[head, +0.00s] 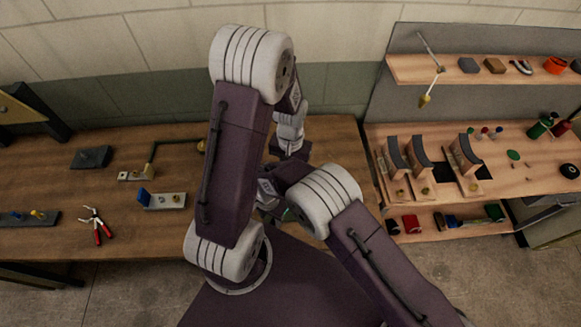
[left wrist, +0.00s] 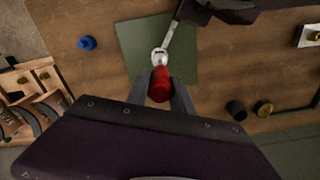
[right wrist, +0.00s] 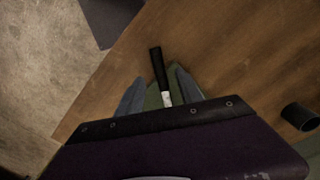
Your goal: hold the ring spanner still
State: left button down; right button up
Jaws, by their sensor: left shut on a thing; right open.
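The ring spanner's silver ring end (left wrist: 160,57) lies over a green mat (left wrist: 135,45) in the left wrist view, its shank running up under my dark right gripper. My left gripper (left wrist: 160,82) is shut on a red cylinder (left wrist: 160,86) right beside the ring; I cannot tell whether they touch. In the right wrist view my right gripper (right wrist: 158,90) is open, its fingers either side of a black handle (right wrist: 157,65) with a silver shank, apparently the spanner's. In the head view my arms hide the spanner.
A blue part (left wrist: 87,43), a dark cylinder (left wrist: 236,110) and a brass part (left wrist: 264,108) stand near the mat. Red-handled pliers (head: 98,226) and a metal bracket (head: 165,200) lie on the left bench. A rack with curved pieces (head: 422,160) stands at right.

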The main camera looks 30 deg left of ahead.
aim_at(272, 223)
jog(key=shift+f, duration=2.1)
grip_shut()
